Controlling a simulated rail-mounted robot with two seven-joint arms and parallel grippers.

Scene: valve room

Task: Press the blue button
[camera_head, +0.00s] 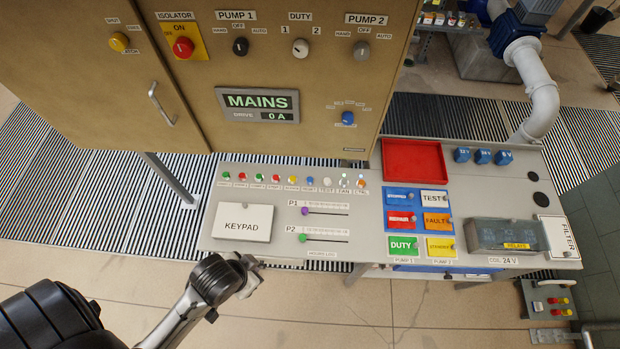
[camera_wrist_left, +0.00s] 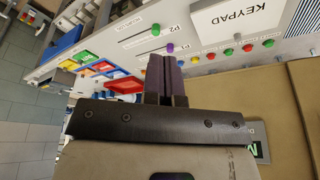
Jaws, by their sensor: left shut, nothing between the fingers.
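The blue button (camera_head: 309,181) is a small round button in the row along the back of the grey console (camera_head: 225,232), between a yellow button (camera_head: 292,180) and a white one (camera_head: 327,183) in the head view. My left gripper (camera_head: 250,284) is at the console's front left edge, below the keypad cover, well short of the button row. In the left wrist view its two fingers (camera_wrist_left: 166,82) are together and empty, pointing toward the console. My right gripper is out of view.
The keypad cover (camera_head: 243,222) and sliders P1 (camera_head: 305,211) and P2 (camera_head: 303,238) lie before the button row. The brown cabinet (camera_head: 290,60) overhangs behind it, with a blue knob (camera_head: 347,118). A red tray (camera_head: 412,163) and coloured tiles (camera_head: 403,245) are to the right.

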